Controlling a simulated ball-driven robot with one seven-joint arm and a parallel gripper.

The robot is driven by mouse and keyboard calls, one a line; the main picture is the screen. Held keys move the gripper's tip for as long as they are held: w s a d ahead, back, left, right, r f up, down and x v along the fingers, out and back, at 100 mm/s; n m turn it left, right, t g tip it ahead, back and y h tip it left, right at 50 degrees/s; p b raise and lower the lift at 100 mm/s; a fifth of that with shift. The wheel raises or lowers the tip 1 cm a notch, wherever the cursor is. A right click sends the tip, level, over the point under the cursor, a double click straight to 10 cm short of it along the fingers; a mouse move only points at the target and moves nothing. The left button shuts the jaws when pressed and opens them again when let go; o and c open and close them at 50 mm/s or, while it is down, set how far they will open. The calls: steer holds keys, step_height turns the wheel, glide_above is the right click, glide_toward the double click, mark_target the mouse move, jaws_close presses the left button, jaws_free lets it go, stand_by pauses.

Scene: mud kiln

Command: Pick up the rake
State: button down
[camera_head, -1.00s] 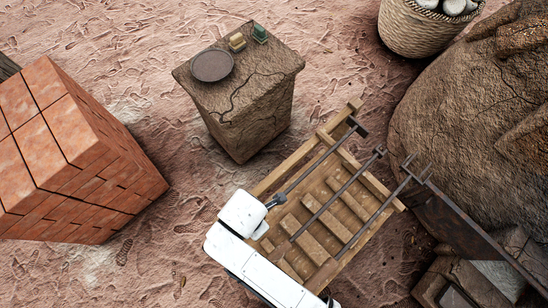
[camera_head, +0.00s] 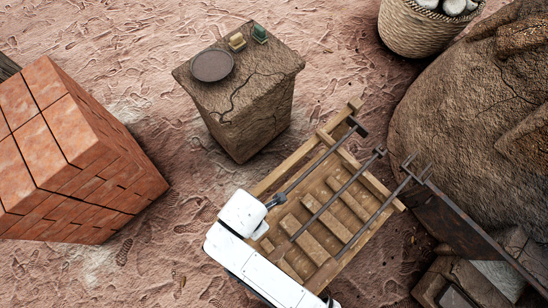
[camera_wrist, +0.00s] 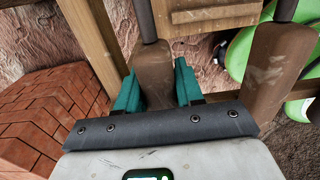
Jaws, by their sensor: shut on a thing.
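The rake (camera_head: 318,165) is a long thin dark rod with a small flat dark head (camera_head: 357,127). It lies along the left side of the wooden rack in the head view. My gripper (camera_head: 277,201) is at its lower left end. In the wrist view my gripper's green fingers (camera_wrist: 158,85) stand on both sides of the rake's brown handle (camera_wrist: 155,72) and are shut on it. The far end of the rake is out of the wrist view. The rake still lies at the rack; I cannot tell any gap beneath it.
The wooden rack (camera_head: 372,181) also bears a middle rod (camera_head: 335,195) with a hooked end and a forked rod (camera_head: 385,207). A clay pedestal (camera_head: 258,115) with a dark disc stands beyond. A brick stack (camera_head: 85,160) is left; the mud kiln (camera_head: 450,130) is right.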

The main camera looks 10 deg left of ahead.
steer(key=shift+r, duration=0.1)
stand_by(0.4)
steer(key=shift+r, duration=0.45)
step_height(320, 180, up, 2)
steer(key=shift+r, duration=0.25)
steer(key=s+d+r, duration=0.2)
steer(key=s+r, duration=0.2)
steer(key=s, duration=0.2)
steer(key=s+d+r, duration=0.2)
steer(key=s+r, duration=0.3)
steer(key=s, duration=0.2)
steer(key=shift+d+r+p, duration=0.25)
steer(key=shift+d+p, duration=0.05)
steer(key=shift+p, duration=0.1)
steer(key=shift+s, duration=0.1)
steer(key=c, duration=1.3)
jaws_free()
jaws_close()
